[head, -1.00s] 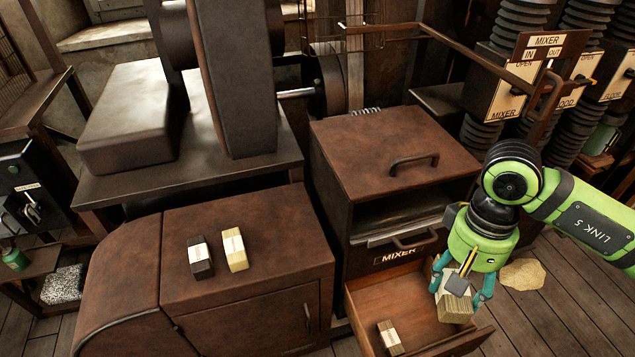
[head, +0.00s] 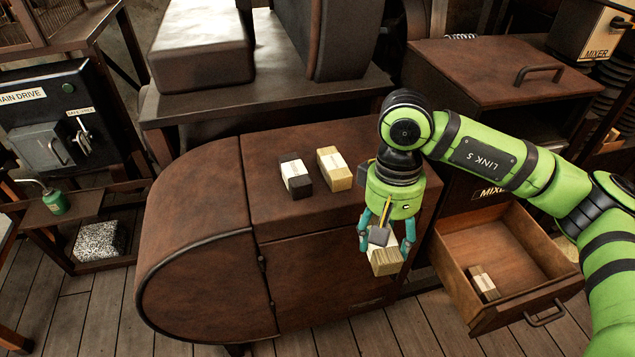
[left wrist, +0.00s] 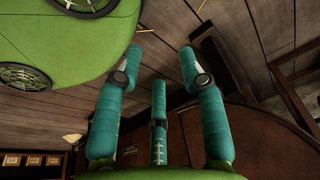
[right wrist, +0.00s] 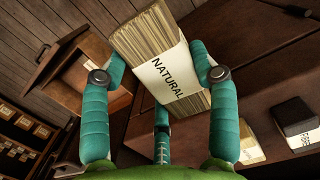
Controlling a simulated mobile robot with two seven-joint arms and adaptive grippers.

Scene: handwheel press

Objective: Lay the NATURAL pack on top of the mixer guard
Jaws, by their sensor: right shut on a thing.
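The NATURAL pack (right wrist: 163,60), a tan layered block with a white printed band, is held between the fingers of my right gripper (head: 388,238). In the head view the pack (head: 385,262) hangs in front of the brown rounded housing (head: 200,230), near its right end. A brown cabinet (head: 500,75) with a handle on its lid carries a MIXER label, partly hidden by my right arm. I read no name on the rounded housing. My left gripper (left wrist: 158,65) shows only in the left wrist view, fingers apart and empty.
A dark banded pack (head: 296,176) and a pale yellow one (head: 334,168) lie on the rounded housing's flat top, with free room around them. The open drawer (head: 520,299) holds another small pack (head: 483,283). A dark bench (head: 260,105) stands behind.

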